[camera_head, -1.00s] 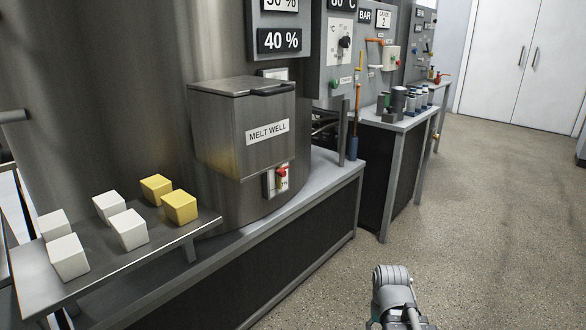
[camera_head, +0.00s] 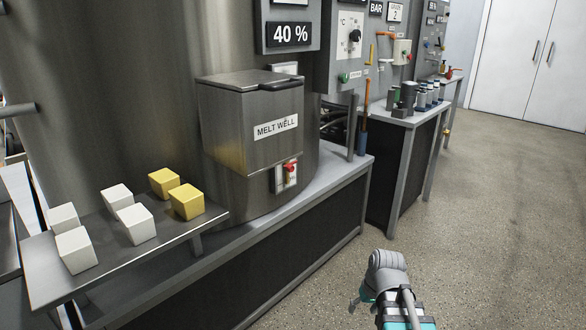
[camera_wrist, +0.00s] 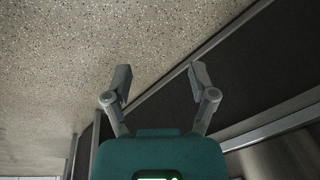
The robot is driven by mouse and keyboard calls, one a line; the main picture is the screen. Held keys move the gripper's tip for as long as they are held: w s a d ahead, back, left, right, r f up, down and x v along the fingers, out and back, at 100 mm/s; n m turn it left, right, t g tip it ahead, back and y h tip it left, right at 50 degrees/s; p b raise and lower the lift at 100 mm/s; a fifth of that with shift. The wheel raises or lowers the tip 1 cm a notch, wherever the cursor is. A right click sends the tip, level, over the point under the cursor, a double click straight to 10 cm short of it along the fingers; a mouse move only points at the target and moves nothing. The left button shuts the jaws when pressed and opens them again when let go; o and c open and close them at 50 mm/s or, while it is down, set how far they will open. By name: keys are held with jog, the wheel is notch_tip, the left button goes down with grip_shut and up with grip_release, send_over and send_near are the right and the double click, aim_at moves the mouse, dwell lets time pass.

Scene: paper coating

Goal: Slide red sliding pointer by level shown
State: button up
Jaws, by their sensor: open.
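A red pointer-like piece (camera_head: 290,167) sits on a narrow pale vertical plate (camera_head: 279,180), just below the melt well box (camera_head: 237,150). A similar pale plate end shows above the box lid; the box hides what lies between. A sign reading 40 % (camera_head: 290,34) hangs above; the panel over it is cut off. My gripper (camera_wrist: 158,80) is open and empty in the wrist view, its two fingers apart over floor and dark cabinet side. In the head view my arm is low at right, well away from the red piece.
A metal shelf (camera_head: 110,275) at left holds several white and yellow blocks. The grey bench (camera_head: 335,168) runs under the big steel tank (camera_head: 130,80). A second table with small containers stands beyond. The floor (camera_head: 490,220) at right is clear.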

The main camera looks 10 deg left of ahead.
jog(key=w+a+r+n+t+y+p, duration=0.1)
jog(key=w+a+r+n+t+y, duration=0.2)
jog(key=w+a, duration=0.4)
jog(key=n+t+y+p, duration=0.3)
jog(key=t+y, duration=0.4)
jog(key=y, duration=0.2)
send_near(292, 169)
jog(key=v, duration=0.3)
jog(key=shift+d+f, duration=0.1)
jog(key=shift+f, duration=0.1)
jog(key=x, duration=1.4)
jog(key=shift+r, duration=0.2)
grip_shut()
